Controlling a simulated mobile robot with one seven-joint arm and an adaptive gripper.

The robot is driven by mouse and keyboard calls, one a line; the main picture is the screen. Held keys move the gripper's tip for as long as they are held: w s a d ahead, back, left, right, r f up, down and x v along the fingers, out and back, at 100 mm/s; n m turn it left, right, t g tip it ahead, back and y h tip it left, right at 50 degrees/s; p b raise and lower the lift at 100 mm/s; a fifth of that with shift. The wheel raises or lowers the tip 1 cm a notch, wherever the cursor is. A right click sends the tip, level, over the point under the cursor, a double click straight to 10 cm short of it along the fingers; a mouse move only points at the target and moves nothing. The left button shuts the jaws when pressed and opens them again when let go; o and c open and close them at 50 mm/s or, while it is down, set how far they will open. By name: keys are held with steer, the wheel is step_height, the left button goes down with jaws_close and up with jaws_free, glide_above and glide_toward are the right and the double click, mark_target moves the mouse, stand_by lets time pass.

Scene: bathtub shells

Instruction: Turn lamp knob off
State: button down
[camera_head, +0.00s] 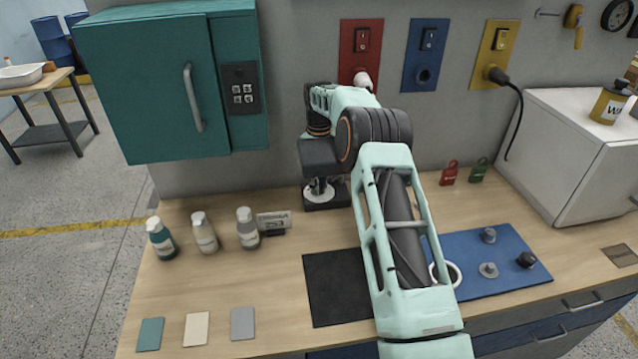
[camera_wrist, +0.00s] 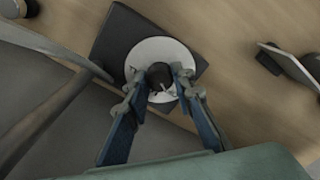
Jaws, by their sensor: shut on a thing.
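The lamp knob (camera_wrist: 160,76) is small and dark and sits on a white round plate (camera_wrist: 160,52) on a black square base (camera_wrist: 117,36) in the wrist view. My gripper (camera_wrist: 160,80) reaches down over it, with one fingertip on each side, shut on the knob. In the head view my gripper (camera_head: 318,183) is upright above the black base (camera_head: 340,197) near the back of the workbench. The knob is hidden there by my gripper. The lamp's head is not clearly seen.
A teal cabinet (camera_head: 150,85) hangs at the left. Several bottles (camera_head: 204,235) and a small sign (camera_head: 273,221) stand left of the base. A black mat (camera_head: 330,290) and a blue mat (camera_head: 480,250) lie in front. A white box (camera_head: 560,150) stands at right.

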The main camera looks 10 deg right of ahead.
steer(key=c, duration=1.7)
jaws_free()
steer(key=shift+o, duration=0.2)
step_height(320, 180, up, 12)
